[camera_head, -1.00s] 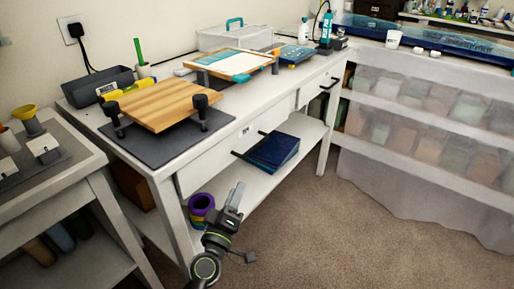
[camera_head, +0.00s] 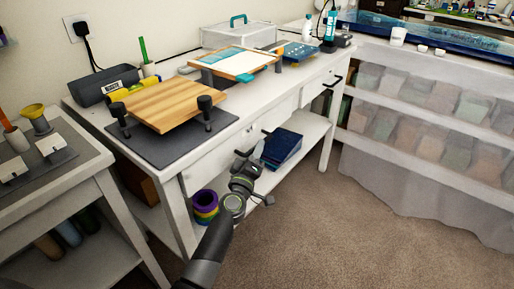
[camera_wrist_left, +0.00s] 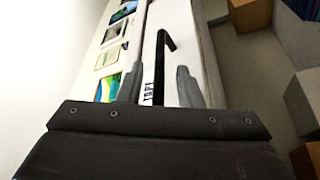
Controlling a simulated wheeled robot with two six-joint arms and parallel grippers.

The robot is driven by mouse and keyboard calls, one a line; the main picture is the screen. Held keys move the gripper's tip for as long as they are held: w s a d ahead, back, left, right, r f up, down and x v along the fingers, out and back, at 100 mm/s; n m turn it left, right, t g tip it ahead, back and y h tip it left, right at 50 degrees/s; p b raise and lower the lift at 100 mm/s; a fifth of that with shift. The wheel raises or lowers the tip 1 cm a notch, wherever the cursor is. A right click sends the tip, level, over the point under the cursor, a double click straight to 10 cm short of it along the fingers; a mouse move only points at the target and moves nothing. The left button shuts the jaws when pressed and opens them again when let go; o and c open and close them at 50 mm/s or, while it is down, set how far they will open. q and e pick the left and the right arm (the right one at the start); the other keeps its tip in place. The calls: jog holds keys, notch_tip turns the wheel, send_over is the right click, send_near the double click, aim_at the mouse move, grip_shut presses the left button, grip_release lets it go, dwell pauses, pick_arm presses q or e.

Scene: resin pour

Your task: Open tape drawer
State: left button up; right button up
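The tape drawer (camera_head: 210,163) is a white drawer front under the worktop, and it looks closed. Its black bar handle (camera_head: 241,153) is partly hidden by my left gripper (camera_head: 256,153). In the left wrist view the handle (camera_wrist_left: 161,62) lies between the two spread fingers of my left gripper (camera_wrist_left: 159,84), with a gap visible on each side. Part of the drawer's label shows beside the handle. The fingers are open and hold nothing. My right gripper is in neither view.
A wooden board (camera_head: 171,103) on black supports stands on a dark mat (camera_head: 150,146). A blue box (camera_head: 283,148) and rolls of tape (camera_head: 205,204) sit on the lower shelf. Another drawer handle (camera_head: 333,81) is further right. Carpet in front is clear.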

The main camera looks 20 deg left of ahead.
pick_arm(q)
jog(key=shift+x, duration=0.75)
jog(key=shift+c, duration=0.2)
grip_shut()
